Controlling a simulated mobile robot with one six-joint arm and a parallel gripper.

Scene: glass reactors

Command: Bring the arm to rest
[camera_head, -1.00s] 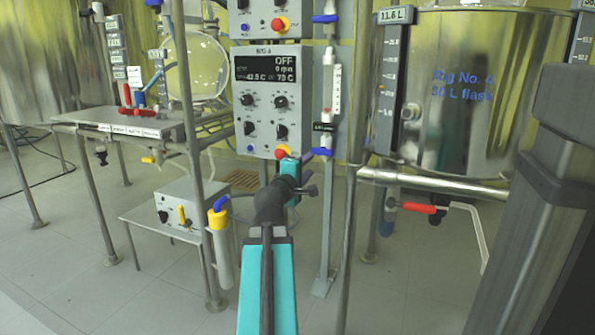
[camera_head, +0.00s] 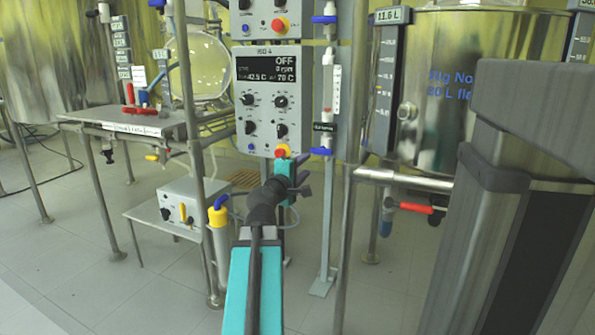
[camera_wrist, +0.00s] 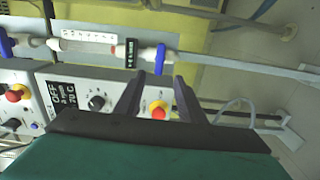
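My arm reaches forward in the head view, with its teal link at the bottom centre. My gripper (camera_head: 296,160) is at its far end, by the lower edge of the grey control box (camera_head: 267,100). In the wrist view my gripper (camera_wrist: 158,84) has its two dark fingers apart. A red and yellow emergency button (camera_wrist: 158,111) shows in the gap between them, with nothing seen held. The same button (camera_head: 282,151) shows just beyond the gripper in the head view. Whether the fingers touch it cannot be told. The box display reads OFF.
A steel post (camera_head: 349,240) stands right of the arm, and a yellow-capped tube (camera_head: 220,245) hangs to its left. A small grey unit (camera_head: 180,203) sits on a low shelf. A steel vessel (camera_head: 440,120) is at right. Tiled floor (camera_head: 90,285) is open at lower left.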

